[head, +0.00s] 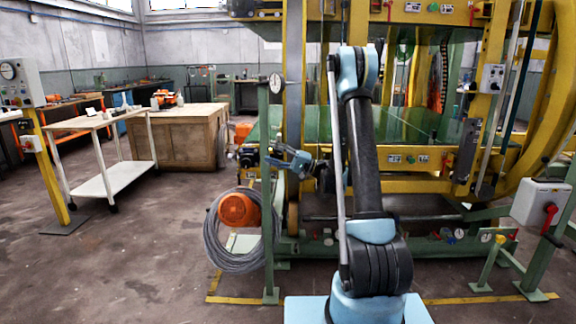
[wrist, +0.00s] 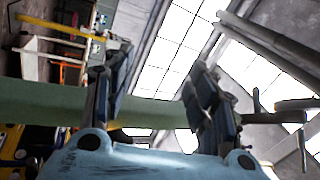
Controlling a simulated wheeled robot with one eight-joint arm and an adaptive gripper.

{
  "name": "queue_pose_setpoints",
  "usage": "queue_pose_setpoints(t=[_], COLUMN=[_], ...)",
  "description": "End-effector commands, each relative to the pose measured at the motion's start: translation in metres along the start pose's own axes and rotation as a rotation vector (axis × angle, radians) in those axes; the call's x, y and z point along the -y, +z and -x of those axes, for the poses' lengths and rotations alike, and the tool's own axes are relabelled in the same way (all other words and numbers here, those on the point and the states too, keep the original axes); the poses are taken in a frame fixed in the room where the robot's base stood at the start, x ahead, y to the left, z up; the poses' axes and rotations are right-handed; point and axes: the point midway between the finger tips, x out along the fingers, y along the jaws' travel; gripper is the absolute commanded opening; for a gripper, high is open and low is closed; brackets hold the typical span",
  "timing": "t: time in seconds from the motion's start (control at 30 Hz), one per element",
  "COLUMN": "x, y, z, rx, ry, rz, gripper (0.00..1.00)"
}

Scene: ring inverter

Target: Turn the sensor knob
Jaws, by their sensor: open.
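My gripper (head: 290,160) is beside the green post (head: 268,200) at the left front of the yellow and green machine. In the wrist view my gripper (wrist: 155,105) has its two fingers spread, with nothing held between them. The green post (wrist: 50,100) crosses that view sideways behind the fingers; whether they touch it I cannot tell. A round white dial (head: 276,83) sits on top of the post, above my gripper. A grey box with a small knob (head: 493,78) hangs on the machine at the upper right. I cannot tell which part is the sensor knob.
A white box with a red handle (head: 548,208) stands at right. A wooden bench (head: 175,140) and white trolley (head: 115,180) stand at left. The floor at front left is clear.

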Motion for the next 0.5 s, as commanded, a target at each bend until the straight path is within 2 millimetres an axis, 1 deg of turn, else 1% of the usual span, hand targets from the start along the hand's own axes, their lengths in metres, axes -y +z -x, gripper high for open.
queue_pose_setpoints(t=[0.03,0.23,0.5], x=[0.006,0.016,0.026], y=[0.005,0.026,0.061], z=[-0.004,-0.011,-0.007], rx=[0.004,0.022,0.040], ry=[0.038,0.198,0.413], rz=[-0.001,-0.004,-0.007], gripper=[0.53,0.53,0.53])
